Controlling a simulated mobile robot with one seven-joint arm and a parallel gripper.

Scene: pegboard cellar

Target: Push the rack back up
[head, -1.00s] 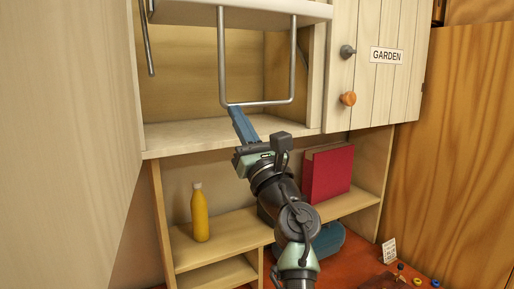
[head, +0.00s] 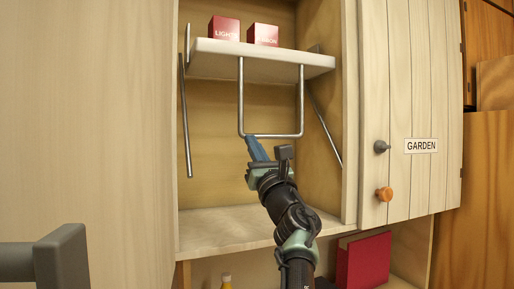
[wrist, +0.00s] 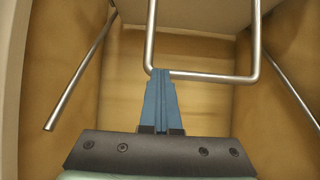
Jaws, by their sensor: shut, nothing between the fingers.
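The rack is a pale shelf board (head: 262,61) inside the open cabinet, with a U-shaped metal pull bar (head: 271,135) hanging from its front and metal side arms (head: 186,120). The board stands in the upper part of the cabinet. My gripper (head: 255,145) is shut and empty, its blue fingers pointing up at the left part of the bar's bottom. In the wrist view the shut fingertips (wrist: 160,74) overlap the lower left corner of the bar (wrist: 205,76). They look at or very near the bar, but I cannot tell whether they touch.
Two red boxes (head: 224,28) (head: 263,35) stand on the rack. The cabinet floor (head: 240,226) is bare. The GARDEN door (head: 408,110) stands at the right and a pale panel (head: 85,120) at the left.

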